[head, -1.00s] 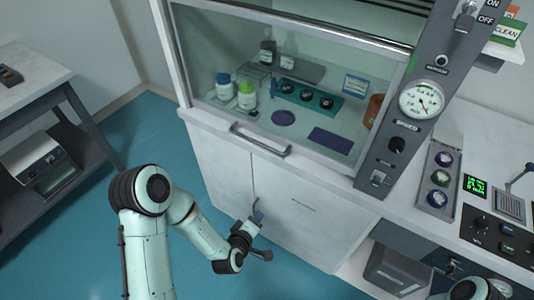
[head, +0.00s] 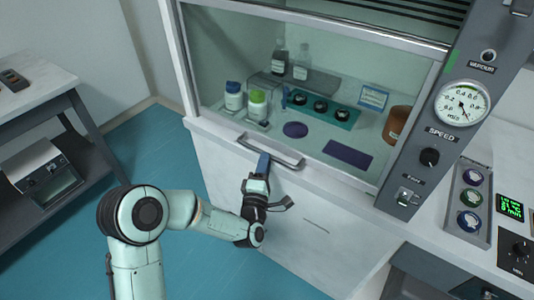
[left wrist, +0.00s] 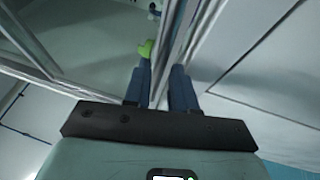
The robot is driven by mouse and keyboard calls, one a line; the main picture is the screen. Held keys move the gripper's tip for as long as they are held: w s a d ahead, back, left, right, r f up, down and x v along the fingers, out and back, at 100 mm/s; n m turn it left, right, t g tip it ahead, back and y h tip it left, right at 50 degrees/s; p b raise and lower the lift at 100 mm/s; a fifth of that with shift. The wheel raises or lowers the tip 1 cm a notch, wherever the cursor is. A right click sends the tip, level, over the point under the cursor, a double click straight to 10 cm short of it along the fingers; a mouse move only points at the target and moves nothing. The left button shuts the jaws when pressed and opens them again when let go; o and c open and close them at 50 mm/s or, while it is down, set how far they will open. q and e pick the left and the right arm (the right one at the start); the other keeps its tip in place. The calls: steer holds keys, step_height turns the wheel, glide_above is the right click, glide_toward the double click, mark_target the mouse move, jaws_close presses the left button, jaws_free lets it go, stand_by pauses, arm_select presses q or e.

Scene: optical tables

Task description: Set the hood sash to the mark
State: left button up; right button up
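The fume hood's sash (head: 225,55) is a clear pane in a pale frame. It looks lowered, with its bottom near the front sill. Its grey bar handle (head: 287,161) runs along the bottom front. My left gripper (head: 263,163) is at this handle, its blue fingers reaching up to the bar. In the left wrist view the two fingers (left wrist: 160,85) stand slightly apart with a grey rail between or just beyond them. Whether they press on it I cannot tell. A green patch (head: 452,50) shows on the right post. My right gripper is out of view.
Bottles (head: 257,104), a teal block (head: 320,109) and a brown jar (head: 396,124) stand behind the pane. A green-digit display (head: 511,207) is at the far right. Floor is free at left.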

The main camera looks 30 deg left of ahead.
arm_select(q)
steer(key=shift+x, duration=1.85)
jaws_close()
step_height(320, 180, up, 26)
steer(key=p, duration=0.7)
steer(key=shift+r, duration=0.1)
steer(key=p, duration=0.5)
glide_toward(267, 9)
steer(key=w, duration=0.1)
steer(key=w+r, duration=0.1)
steer(key=w, duration=0.2)
steer(key=shift+w+a+r, duration=0.15)
steer(key=shift+w+r, duration=0.05)
steer(key=shift+r, duration=0.15)
steer(key=shift+r+p, duration=0.3)
steer(key=shift+r, duration=0.5)
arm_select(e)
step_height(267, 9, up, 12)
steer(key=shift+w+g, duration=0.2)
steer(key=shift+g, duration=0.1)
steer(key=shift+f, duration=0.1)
arm_select(q)
jaws_free()
